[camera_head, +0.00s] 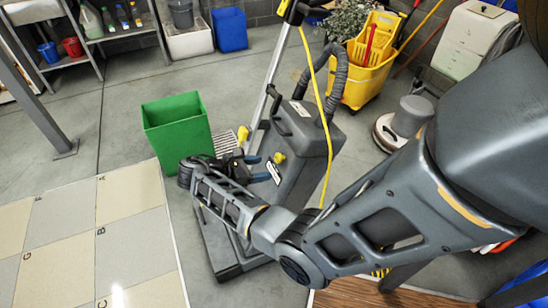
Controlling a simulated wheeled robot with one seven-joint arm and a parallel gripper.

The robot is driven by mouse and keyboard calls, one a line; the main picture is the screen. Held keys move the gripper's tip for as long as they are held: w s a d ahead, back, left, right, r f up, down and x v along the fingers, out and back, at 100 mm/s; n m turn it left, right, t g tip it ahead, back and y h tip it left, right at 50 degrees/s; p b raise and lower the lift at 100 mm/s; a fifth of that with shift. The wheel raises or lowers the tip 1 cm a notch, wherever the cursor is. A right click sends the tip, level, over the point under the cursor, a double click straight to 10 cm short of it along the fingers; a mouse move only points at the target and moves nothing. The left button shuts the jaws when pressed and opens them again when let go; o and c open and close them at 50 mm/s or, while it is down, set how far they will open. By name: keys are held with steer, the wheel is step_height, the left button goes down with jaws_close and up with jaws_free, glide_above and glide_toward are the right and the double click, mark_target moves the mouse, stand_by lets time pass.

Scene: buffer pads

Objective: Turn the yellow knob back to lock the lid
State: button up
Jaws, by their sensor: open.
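The grey floor machine (312,140) stands in the middle of the head view with its upright handle leaning back. A small yellow knob (279,157) shows on the near side of its body. A second yellow part (243,133) shows farther left, beside the handle's foot. My gripper (263,166) is open, its blue-tipped fingers pointing right towards the machine's side. The knob is just beyond the fingertips and slightly above them in the picture; I cannot tell whether they touch. My arm hides the lower part of the machine, and the lid's edge is hard to make out.
A green bin (177,130) stands left of the machine. A yellow cord (326,120) hangs down along its right side. A yellow mop bucket (368,75) and a round floor polisher (402,122) stand behind right. Lettered floor tiles (130,245) lie at front left.

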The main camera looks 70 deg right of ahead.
mark_target(277, 157)
step_height(277, 157, up, 4)
steer(key=w+g, duration=0.2)
steer(key=shift+y, duration=0.4)
steer(key=shift+x, duration=3.95)
steer(key=shift+c, duration=0.3)
steer(key=c, duration=0.9)
steer(key=shift+c, duration=0.3)
